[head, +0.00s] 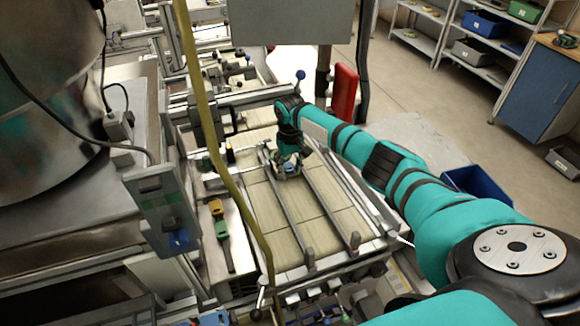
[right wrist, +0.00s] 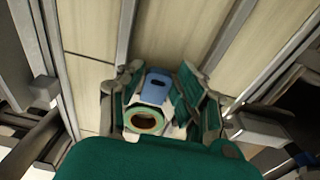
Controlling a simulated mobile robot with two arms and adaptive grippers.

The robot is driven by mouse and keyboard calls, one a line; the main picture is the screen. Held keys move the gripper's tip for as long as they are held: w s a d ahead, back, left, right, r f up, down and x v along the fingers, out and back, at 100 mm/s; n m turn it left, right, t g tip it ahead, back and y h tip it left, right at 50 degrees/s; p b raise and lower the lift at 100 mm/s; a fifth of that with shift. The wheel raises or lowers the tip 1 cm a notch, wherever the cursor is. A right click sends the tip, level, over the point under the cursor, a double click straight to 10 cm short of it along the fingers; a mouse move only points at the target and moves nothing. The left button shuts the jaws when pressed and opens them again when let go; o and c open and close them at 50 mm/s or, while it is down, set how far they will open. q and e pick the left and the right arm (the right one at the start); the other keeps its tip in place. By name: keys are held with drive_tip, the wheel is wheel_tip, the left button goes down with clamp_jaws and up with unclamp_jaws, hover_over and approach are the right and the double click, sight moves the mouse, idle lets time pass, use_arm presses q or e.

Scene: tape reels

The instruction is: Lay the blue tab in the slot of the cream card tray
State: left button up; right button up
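A tan and green ring, seemingly a tape reel (right wrist: 144,122), sits at the tray's near side. My right gripper (right wrist: 160,90) has its green-padded fingers on both sides of the tab and tray. Whether they touch or grip either one is unclear. In the head view my right gripper (head: 288,160) is low over the wooden-topped conveyor; the pieces under it are small and partly hidden. My left gripper is out of view.
The conveyor (head: 283,226) has metal rails along it and bare boards towards the front. Green and yellow pieces (head: 220,222) lie on its left side. A red upright (head: 345,92) and a blue bin (head: 478,190) stand to the right. A yellow cable (head: 219,150) crosses the view.

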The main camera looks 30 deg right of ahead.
sight(290, 170)
drive_tip(key=shift+o, duration=0.9)
drive_tip(key=shift+f, duration=0.15)
drive_tip(key=shift+r, duration=0.25)
wheel_tip(290, 170, up, 13)
drive_tip(key=b, duration=0.3)
idle(0.7)
